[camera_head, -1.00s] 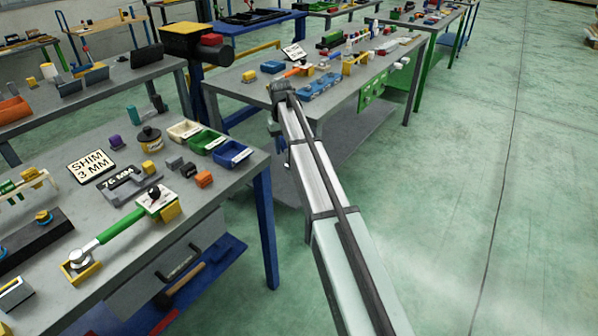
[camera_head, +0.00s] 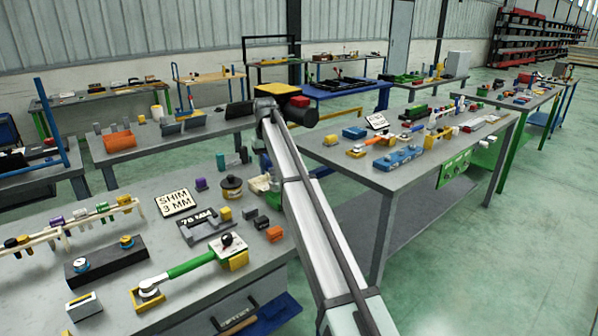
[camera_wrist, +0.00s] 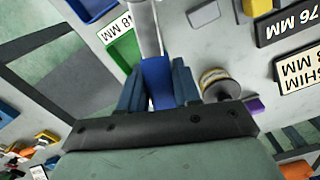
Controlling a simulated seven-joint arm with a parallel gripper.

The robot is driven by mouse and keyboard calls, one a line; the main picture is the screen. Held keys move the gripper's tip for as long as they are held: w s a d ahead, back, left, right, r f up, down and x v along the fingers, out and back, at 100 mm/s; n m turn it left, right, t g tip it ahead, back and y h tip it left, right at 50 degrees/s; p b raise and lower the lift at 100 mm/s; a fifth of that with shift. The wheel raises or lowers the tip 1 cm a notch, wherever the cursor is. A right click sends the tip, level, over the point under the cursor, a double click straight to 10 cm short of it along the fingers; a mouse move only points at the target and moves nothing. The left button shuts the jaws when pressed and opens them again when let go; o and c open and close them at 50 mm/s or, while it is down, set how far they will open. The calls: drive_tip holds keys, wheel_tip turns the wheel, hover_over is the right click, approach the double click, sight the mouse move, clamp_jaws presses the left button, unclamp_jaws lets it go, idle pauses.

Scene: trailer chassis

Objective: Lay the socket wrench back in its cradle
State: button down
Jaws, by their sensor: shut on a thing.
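My gripper (camera_wrist: 157,88) is shut on a tool with a blue handle (camera_wrist: 157,75) and a silver shaft (camera_wrist: 146,28), which I take to be the socket wrench. The shaft runs up out of the wrist view, so its far end is hidden. The gripper hangs above the back right of the near table, beside a round tin (camera_wrist: 219,84) and over a green bin (camera_wrist: 124,50). In the head view my arm hides most of the gripper and the bins. I cannot tell which holder is the wrench's cradle.
On the near table (camera_head: 190,310), a green-handled wrench (camera_head: 190,266) lies between yellow blocks. A rack (camera_head: 70,228) stands left. A second table (camera_head: 345,165) stands right, beyond a gap.

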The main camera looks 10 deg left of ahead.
drive_tip(key=s+a+r+m, duration=0.2)
drive_tip(key=s+a, duration=1.1)
drive_tip(key=a, duration=0.2)
drive_tip(key=s+a+r+m, duration=0.2)
drive_tip(key=s+a, duration=1.1)
drive_tip(key=a, duration=0.2)
drive_tip(key=s+a+f+m, duration=0.3)
drive_tip(key=s+a, duration=0.2)
drive_tip(key=s, duration=0.5)
drive_tip(key=s+a+f+m, duration=0.3)
drive_tip(key=s+a, duration=0.1)
drive_tip(key=s, duration=0.5)
drive_tip(key=s+a+m, duration=0.2)
drive_tip(key=s, duration=0.9)
drive_tip(key=s+a+m, duration=0.2)
drive_tip(key=s, duration=0.9)
drive_tip(key=shift+s+f, duration=0.15)
drive_tip(key=shift+f, duration=5.2)
